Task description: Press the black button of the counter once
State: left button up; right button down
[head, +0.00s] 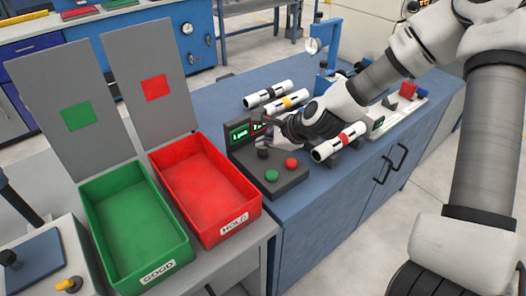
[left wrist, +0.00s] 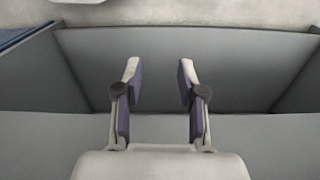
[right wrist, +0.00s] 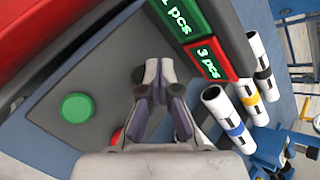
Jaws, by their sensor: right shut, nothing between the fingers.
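The counter (head: 285,183) is a dark grey box on the blue bench, with a lit display (head: 240,130) at its back. Its black button (head: 263,154) sits behind the green button (head: 271,175) and the red button (head: 291,163). My right gripper (head: 262,143) is shut and empty, with its fingertips just above or at the black button; I cannot tell if they touch. In the right wrist view the fingers (right wrist: 157,75) hide most of the black button's area, while the green button (right wrist: 77,108) shows clearly. My left gripper (left wrist: 157,82) is open and empty, seen only in its wrist view.
A green bin (head: 100,205) and a red bin (head: 238,207) stand left of the counter, with upright panels behind. Several white pipes with coloured bands lie to its right, one (head: 338,141) close to my right wrist. The display's red field reads "3 pcs".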

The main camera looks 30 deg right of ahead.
aim_at(265, 152)
jog(key=shift+f+b, duration=0.3)
jog(key=shift+f, duration=0.05)
jog(key=shift+f+b, duration=0.45)
jog(key=shift+b, duration=0.05)
dwell(0.5)
jog(key=shift+r, duration=0.1)
jog(key=shift+r+p, duration=0.75)
jog(key=shift+r, duration=0.05)
notch_tip(265, 152, up, 5)
jog(key=p, duration=0.4)
jog(key=shift+r+p, duration=0.1)
jog(key=shift+p, duration=0.25)
dwell(0.5)
